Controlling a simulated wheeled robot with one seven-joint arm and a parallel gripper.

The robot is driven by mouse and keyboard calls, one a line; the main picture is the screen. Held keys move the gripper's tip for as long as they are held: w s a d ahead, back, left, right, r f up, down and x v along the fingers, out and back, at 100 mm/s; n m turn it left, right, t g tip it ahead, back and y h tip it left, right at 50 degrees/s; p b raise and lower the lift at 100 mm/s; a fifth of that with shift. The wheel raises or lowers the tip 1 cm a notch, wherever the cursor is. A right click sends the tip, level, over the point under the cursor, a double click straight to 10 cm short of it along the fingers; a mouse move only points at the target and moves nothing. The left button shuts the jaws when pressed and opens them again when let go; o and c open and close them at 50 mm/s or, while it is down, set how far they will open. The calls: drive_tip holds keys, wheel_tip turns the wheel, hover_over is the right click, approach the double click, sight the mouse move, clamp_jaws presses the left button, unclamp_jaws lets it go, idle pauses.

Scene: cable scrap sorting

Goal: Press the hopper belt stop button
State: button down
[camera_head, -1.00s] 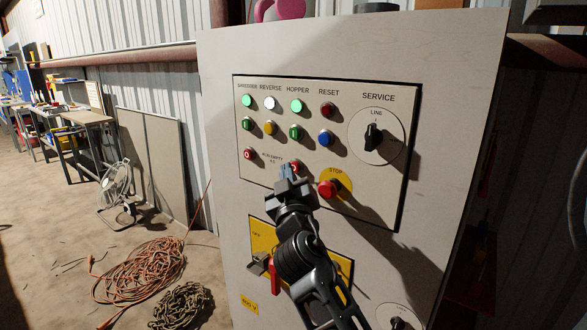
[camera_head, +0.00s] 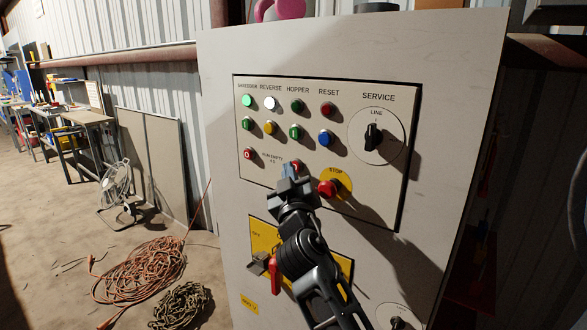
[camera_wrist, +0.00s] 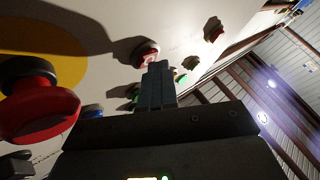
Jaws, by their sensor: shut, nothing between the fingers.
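The hopper column on the grey panel has a lamp (camera_head: 297,106), now dark green, a green button (camera_head: 296,132) below it, and a red button (camera_head: 296,164) at the bottom. My gripper (camera_head: 289,171) is shut and empty, its fingertips right at that red button and partly covering it in the head view. In the wrist view the fingertips (camera_wrist: 158,70) point at the red button (camera_wrist: 146,53) and overlap its edge. I cannot tell whether they touch it.
A large red mushroom stop button (camera_head: 327,188) on a yellow disc sits just right of my gripper; it looms at left in the wrist view (camera_wrist: 36,100). Another red button (camera_head: 249,154) is to the left. A black rotary switch (camera_head: 373,137) is at right. Orange cable (camera_head: 145,270) lies on the floor.

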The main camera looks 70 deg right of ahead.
drive_tip(key=shift+w+a+b, duration=0.15)
drive_tip(key=shift+a+b, duration=0.3)
drive_tip(key=shift+a, duration=0.35)
drive_tip(key=shift+w+a+b, duration=0.2)
drive_tip(key=shift+a+b, duration=0.25)
drive_tip(key=shift+a, duration=0.35)
drive_tip(key=shift+w+a+b, duration=0.25)
drive_tip(key=shift+a+b, duration=0.2)
drive_tip(key=shift+a, duration=0.35)
drive_tip(key=shift+w+a+b, duration=0.2)
drive_tip(key=shift+a+b, duration=0.25)
drive_tip(key=shift+a, duration=0.35)
